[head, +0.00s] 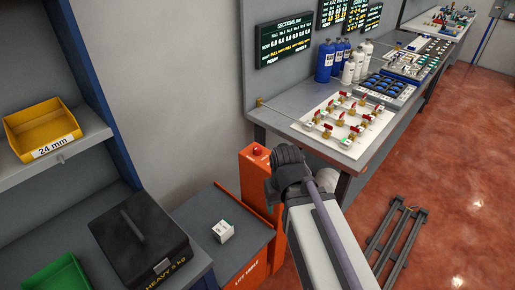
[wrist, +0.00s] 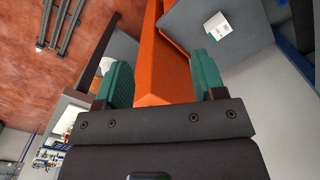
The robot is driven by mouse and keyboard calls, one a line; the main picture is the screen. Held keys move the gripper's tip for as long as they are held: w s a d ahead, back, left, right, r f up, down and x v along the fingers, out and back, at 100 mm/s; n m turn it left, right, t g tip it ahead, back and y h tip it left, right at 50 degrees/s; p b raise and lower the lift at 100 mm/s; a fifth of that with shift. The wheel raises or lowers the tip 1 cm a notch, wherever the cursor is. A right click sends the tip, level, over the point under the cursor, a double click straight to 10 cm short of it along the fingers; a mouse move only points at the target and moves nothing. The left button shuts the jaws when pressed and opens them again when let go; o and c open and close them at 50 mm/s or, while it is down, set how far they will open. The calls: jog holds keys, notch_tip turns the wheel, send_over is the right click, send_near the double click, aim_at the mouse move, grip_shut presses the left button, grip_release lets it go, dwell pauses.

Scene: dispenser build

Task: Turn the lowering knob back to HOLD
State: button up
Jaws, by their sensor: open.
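An orange column (head: 259,178) stands beside the lift table, with a small round red knob (head: 257,150) on top. I cannot tell if this is the lowering knob, and no HOLD mark is readable. In the head view the dark end of my arm is just right of the column, and my fingertips are hidden. In the wrist view my gripper (wrist: 162,70) is open, its two green fingers well apart. The orange column (wrist: 162,75) shows between and beyond them, and nothing is held. The knob does not show clearly in the wrist view.
The lift table's grey top (head: 205,213) carries a small white box (head: 223,231). A black heavy case (head: 140,240) and a yellow bin (head: 42,130) are at left. A workbench with a valve board (head: 345,122) and bottles is at the upper right. A dark metal frame (head: 397,240) lies on the red floor.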

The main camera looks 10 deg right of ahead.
jog(key=m+p, duration=0.2)
jog(key=m, duration=0.8)
send_near(257, 147)
jog(key=m, duration=0.4)
notch_tip(257, 147, down, 11)
jog(key=b, duration=1.1)
jog(key=shift+s+r, duration=0.15)
jog(key=shift+r, duration=0.15)
jog(key=c, duration=0.9)
